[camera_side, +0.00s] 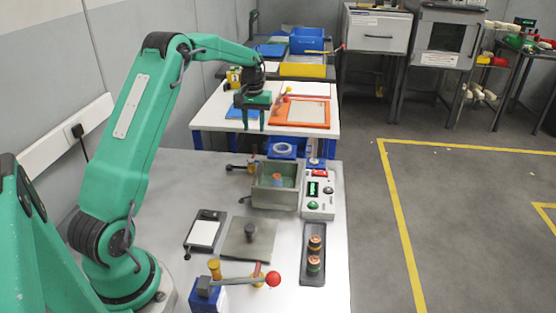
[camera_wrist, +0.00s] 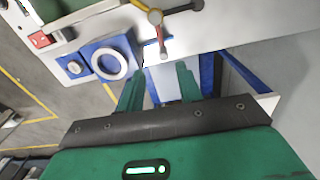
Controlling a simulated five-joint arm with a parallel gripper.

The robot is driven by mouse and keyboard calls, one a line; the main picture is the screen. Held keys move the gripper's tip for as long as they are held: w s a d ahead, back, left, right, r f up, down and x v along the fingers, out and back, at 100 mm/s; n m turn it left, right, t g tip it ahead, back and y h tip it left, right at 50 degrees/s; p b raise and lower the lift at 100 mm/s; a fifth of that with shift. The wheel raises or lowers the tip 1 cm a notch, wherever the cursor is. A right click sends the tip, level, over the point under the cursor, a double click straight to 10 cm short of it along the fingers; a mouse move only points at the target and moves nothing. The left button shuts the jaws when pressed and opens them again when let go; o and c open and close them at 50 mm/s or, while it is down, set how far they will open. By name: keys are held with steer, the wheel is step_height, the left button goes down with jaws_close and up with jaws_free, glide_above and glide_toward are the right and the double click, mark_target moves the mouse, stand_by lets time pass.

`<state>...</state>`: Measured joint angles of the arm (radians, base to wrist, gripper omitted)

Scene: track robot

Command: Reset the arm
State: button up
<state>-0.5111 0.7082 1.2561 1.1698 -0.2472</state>
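My green arm reaches out from the left over the bench. My gripper (camera_side: 253,119) hangs with its two fingers pointing down, near the front edge of the far table (camera_side: 210,115). In the wrist view my gripper (camera_wrist: 159,87) shows two green fingers held apart with nothing between them. A blue block with a white ring (camera_wrist: 108,62) is close to the left finger in that view. The ring block also shows in the side view (camera_side: 282,149), below and right of the fingers.
The near bench holds a grey open box (camera_side: 275,186), a control box (camera_side: 319,192), a grey plate (camera_side: 249,239), a dark tray with two coils (camera_side: 313,255) and a red-knobbed lever (camera_side: 273,279). An orange frame (camera_side: 301,124) lies on the far table. Open floor is at right.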

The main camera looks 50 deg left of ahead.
steer(key=s+d+r+m+t, duration=0.1)
steer(key=s+d+r+m, duration=0.1)
steer(key=s+d+r, duration=0.45)
steer(key=s+d+r+m+t, duration=0.2)
steer(key=s+d+r, duration=0.1)
steer(key=d+r, duration=0.6)
steer(key=s+d+f+m+t, duration=0.1)
steer(key=s+d+m, duration=0.1)
steer(key=s+d, duration=0.4)
steer(key=s+d+f+m+t, duration=0.1)
steer(key=s+d+f+m, duration=0.1)
steer(key=s+d, duration=0.4)
steer(key=s, duration=0.5)
steer(key=shift+s+d+m+t, duration=0.2)
steer(key=shift+s+m+t, duration=0.1)
steer(key=shift+s, duration=0.1)
